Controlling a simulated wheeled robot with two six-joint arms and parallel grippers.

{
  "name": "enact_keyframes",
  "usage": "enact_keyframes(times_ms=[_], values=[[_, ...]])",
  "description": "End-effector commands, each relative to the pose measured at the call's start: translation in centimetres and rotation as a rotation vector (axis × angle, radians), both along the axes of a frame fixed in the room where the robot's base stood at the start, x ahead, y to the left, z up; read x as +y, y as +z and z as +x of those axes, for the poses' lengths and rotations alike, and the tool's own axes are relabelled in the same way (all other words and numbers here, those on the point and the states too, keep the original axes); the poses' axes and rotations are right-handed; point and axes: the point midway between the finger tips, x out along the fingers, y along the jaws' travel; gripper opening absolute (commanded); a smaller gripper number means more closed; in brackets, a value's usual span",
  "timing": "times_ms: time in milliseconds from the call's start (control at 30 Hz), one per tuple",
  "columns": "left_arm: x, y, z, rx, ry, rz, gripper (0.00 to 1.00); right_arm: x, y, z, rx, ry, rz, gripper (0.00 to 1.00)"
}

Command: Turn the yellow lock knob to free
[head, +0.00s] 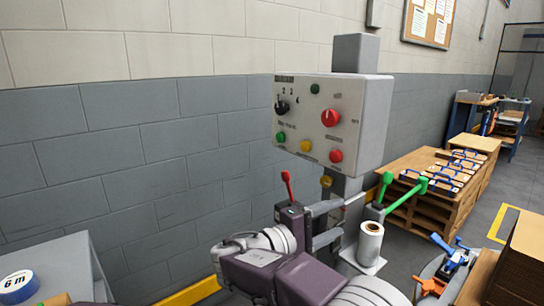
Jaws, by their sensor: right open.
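A small yellow knob (326,181) shows just under the grey control box (372,125), on or beside its post; its lock marking is too small to read. My right gripper (336,218) comes up from the bottom middle and points right. Its two fingers are apart, with nothing seen between them. The upper finger is a little below the yellow knob in the picture; I cannot tell the gap in depth. My left gripper is not in view.
The box's panel carries a black selector (282,107), a red knob (330,117) and a yellow button (305,146). A white roll (370,242) and green handles (406,193) are to the right.

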Motion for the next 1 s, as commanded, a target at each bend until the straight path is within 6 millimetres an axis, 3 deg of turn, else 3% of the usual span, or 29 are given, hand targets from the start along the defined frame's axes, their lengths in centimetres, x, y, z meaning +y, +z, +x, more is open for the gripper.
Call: enact_keyframes(times_ms=[133,267,367,467,567,667,800,900,1000], values=[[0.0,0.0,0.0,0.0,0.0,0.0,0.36,-4.9,0.4,-0.8,0.007,-0.104,0.013,0.57],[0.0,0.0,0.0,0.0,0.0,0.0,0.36,-9.6,-1.1,-2.6,0.065,-0.214,0.063,0.57],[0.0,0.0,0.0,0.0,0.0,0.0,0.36,-13.3,-3.8,-4.6,0.145,-0.296,0.143,0.57],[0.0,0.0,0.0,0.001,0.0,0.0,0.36,-16.7,-8.2,-7.9,0.256,-0.384,0.283,0.57],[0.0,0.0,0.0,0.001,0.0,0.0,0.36,-18.5,-14.6,-13.0,0.383,-0.475,0.515,0.57],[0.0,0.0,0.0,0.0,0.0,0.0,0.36,-17.2,-20.7,-17.9,0.458,-0.542,0.792,0.57],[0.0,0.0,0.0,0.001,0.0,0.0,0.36,-12.4,-26.9,-22.2,0.457,-0.592,1.158,0.57],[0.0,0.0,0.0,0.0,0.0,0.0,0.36,-8.0,-29.8,-23.2,0.394,-0.594,1.389,0.57],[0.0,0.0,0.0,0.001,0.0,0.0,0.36,-4.7,-31.5,-22.2,0.285,-0.567,1.564,0.57]])
